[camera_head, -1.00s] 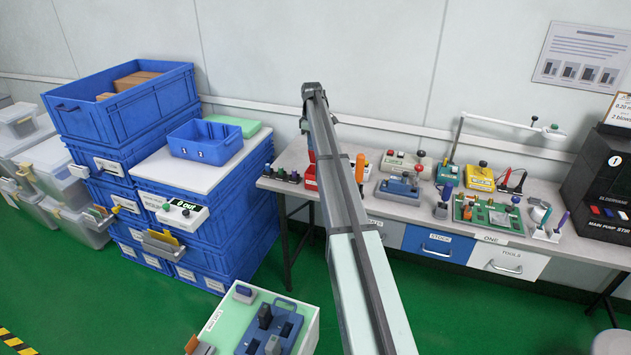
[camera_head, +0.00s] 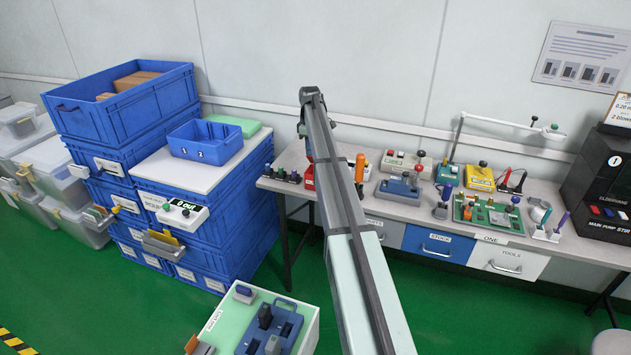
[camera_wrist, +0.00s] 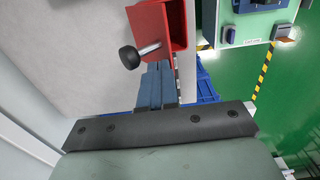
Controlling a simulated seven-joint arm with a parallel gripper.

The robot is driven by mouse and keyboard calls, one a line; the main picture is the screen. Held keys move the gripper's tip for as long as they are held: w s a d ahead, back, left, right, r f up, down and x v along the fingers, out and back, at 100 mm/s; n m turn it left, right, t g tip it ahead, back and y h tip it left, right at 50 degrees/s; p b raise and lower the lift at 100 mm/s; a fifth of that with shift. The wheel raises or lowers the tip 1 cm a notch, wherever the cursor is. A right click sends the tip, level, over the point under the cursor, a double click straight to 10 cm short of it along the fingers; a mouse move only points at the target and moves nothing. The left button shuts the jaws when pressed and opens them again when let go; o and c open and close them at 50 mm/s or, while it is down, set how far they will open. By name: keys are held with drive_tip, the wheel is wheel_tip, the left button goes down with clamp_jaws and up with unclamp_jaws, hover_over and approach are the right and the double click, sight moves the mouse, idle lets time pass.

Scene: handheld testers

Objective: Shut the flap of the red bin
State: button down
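The red bin (camera_head: 310,178) stands on the workbench and is mostly hidden behind my arm in the head view. In the wrist view the red bin (camera_wrist: 152,24) is at the top centre, with a hollow side showing. A black ball knob (camera_wrist: 130,57) on a metal rod sticks out to its left. I cannot tell clearly how far the flap stands open. My gripper (camera_wrist: 158,68) has its blue-grey fingers together, with nothing visible between them. Their tips are just below the bin's lower edge in the wrist view; contact is unclear. In the head view the fingers are largely hidden by my arm.
The workbench (camera_head: 391,207) holds several testers to the right of the bin and small coloured pieces to its left. Blue crates (camera_head: 228,240) stand left of the bench. A green-topped box (camera_head: 222,325) stands in front. Bare bench surface shows left of the bin in the wrist view.

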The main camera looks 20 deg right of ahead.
drive_tip(key=shift+s+a+f, duration=0.1)
idle(0.3)
drive_tip(key=shift+s+a+f, duration=0.35)
drive_tip(key=shift+f, duration=0.05)
idle(0.4)
drive_tip(key=shift+s+a+f, duration=0.35)
drive_tip(key=shift+a+f, duration=0.05)
drive_tip(key=shift+f, duration=0.2)
wheel_tip(320, 180, up, 8)
idle(1.1)
idle(0.3)
